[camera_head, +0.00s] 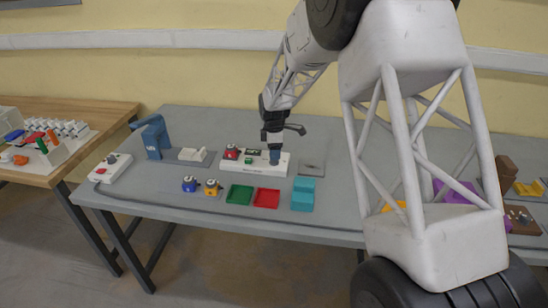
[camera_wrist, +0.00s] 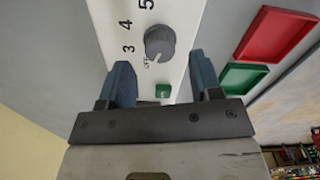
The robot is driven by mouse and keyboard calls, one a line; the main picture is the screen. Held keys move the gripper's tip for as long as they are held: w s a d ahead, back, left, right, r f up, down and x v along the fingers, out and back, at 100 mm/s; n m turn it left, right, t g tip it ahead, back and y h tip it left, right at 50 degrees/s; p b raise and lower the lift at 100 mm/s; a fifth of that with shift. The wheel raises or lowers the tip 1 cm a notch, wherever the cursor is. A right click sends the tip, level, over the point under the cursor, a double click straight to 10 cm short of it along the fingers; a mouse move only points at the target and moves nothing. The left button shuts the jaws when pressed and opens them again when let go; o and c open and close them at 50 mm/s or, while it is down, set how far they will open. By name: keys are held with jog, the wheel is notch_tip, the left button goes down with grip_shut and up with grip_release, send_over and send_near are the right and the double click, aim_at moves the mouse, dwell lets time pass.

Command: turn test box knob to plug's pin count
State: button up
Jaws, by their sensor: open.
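The white test box (camera_head: 256,168) lies on the grey table; its panel (camera_wrist: 178,18) fills the middle of the wrist view. Its grey knob (camera_wrist: 160,42) has a white pointer mark towards OFF, with 3, 4 and 5 printed around it. My gripper (camera_wrist: 161,74) is open and empty, its blue fingers on either side over the panel, with the knob beyond the tips. In the head view my gripper (camera_head: 274,158) is over the box's right end and hides the knob. A red plug-like piece (camera_head: 232,152) sits on the box's left part; its pins cannot be seen.
Blue (camera_head: 189,184) and yellow (camera_head: 211,188) plug-like pieces stand in front of the box. A blue upright device (camera_head: 153,137) stands at left.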

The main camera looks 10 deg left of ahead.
jog(key=shift+f, duration=1.65)
jog(key=c, duration=0.9)
